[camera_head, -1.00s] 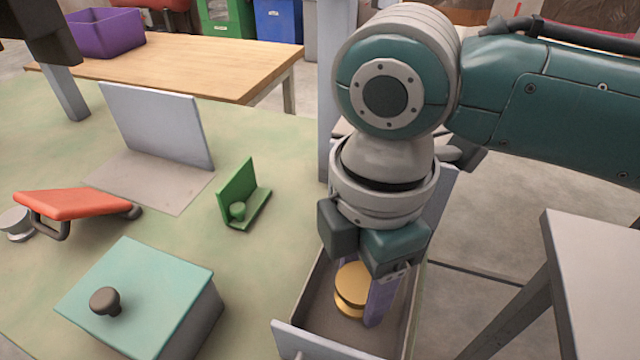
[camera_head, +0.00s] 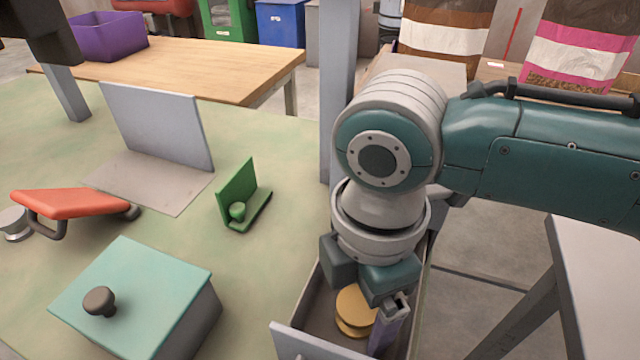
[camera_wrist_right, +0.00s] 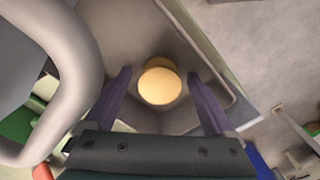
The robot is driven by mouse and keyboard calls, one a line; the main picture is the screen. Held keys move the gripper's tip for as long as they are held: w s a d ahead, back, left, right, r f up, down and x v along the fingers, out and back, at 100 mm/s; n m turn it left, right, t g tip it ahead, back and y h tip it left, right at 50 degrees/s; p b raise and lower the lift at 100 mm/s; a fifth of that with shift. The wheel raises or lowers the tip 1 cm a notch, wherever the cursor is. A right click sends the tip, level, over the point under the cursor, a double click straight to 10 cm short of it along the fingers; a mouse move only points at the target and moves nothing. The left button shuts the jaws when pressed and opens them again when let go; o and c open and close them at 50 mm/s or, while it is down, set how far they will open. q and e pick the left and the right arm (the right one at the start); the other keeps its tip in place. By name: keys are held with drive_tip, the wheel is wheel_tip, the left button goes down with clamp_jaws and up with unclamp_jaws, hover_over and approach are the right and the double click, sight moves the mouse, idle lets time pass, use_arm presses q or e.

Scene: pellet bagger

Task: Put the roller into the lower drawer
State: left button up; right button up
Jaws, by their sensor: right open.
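The roller, a yellow spool with two round flanges (camera_head: 357,303), lies inside the open drawer (camera_head: 300,345). In the right wrist view the roller (camera_wrist_right: 160,86) sits between the two purple fingers, with a gap on each side. My right gripper (camera_head: 374,330) reaches down into the drawer and is open around the roller, not holding it. One finger is hidden in the head view.
On the green table stand a teal-lidded box with a dark knob (camera_head: 135,295), a green bracket (camera_head: 243,200), a red-orange handled part (camera_head: 75,203) and a grey angled plate (camera_head: 160,130). A grey post (camera_head: 340,90) rises behind the drawer. The drawer walls are close around the gripper.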

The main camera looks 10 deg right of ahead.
sight(361, 303)
drive_tip(key=shift+r, duration=0.3)
wheel_tip(361, 303, up, 12)
drive_tip(key=p, duration=0.3)
drive_tip(key=s+a+f+m+t+y, duration=0.2)
drive_tip(key=s+a+f+m+y, duration=0.15)
drive_tip(key=s+m, duration=0.35)
drive_tip(key=d+m, duration=0.1)
drive_tip(key=m, duration=0.1)
drive_tip(key=s+d+m, duration=0.1)
drive_tip(key=d+m, duration=0.1)
drive_tip(key=d+m+t+h, duration=0.1)
drive_tip(key=m, duration=0.1)
drive_tip(key=shift+s+d, duration=0.3)
drive_tip(key=shift+s, duration=0.1)
drive_tip(key=s+d+m+h, duration=0.2)
drive_tip(key=s+d+m, duration=0.2)
drive_tip(key=d, duration=0.3)
drive_tip(key=shift+d+t, duration=0.3)
drive_tip(key=shift+d, duration=0.05)
drive_tip(key=shift+s, duration=0.1)
